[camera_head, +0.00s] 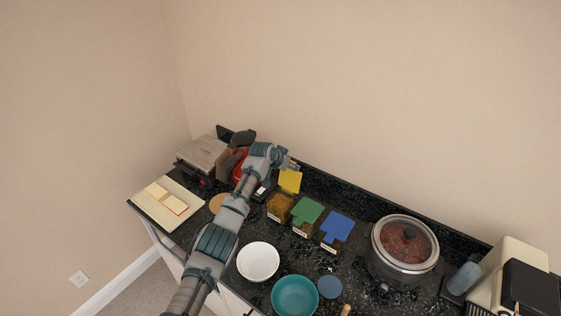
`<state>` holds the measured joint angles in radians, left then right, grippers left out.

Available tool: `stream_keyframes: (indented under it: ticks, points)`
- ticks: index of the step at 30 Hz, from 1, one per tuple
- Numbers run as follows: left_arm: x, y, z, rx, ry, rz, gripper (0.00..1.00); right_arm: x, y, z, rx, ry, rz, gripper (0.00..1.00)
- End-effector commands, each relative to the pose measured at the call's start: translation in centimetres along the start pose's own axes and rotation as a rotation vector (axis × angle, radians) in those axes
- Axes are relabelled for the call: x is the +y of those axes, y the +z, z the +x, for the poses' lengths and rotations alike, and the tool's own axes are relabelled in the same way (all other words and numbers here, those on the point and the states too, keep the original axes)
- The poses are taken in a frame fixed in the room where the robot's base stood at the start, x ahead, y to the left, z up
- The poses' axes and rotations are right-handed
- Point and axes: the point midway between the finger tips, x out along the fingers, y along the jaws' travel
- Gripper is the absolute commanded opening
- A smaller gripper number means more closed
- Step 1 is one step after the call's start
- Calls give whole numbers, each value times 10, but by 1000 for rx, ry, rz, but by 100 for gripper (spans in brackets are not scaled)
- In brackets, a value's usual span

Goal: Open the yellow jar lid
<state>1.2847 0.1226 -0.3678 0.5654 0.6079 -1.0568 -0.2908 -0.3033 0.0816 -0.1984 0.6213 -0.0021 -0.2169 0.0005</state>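The yellow jar (280,207) stands on the dark counter, left of two similar jars, with amber contents showing at its open top. Its yellow lid (290,181) stands tilted up at the back of the jar, unlike the flatter green and blue lids. My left arm reaches in from the lower left over the counter. My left gripper (290,164) is at the upper edge of the yellow lid; its fingers are too small to tell whether they are open or touch the lid. My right gripper is not in view.
The green-lidded jar (306,216) and blue-lidded jar (335,230) stand close on the right. A white bowl (258,261) and teal bowl (295,296) are in front. A lidded pot (403,248) stands farther right. A red appliance (239,163) is behind my arm.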

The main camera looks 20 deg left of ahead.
Motion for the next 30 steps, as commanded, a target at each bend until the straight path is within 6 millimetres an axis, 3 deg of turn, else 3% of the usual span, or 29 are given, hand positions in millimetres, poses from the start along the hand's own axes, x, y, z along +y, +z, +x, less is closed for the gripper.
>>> stream_keyframes:
  ticks: [5, 18, 30]
  points:
    - [-1, 3, -20, 1, -5, 3, 58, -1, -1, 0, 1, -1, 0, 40]
    - [-1, 0, -96, 3, -4, 0, 58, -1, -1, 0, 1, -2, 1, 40]
    - [0, 0, -106, 0, -3, 0, 58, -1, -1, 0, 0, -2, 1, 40]
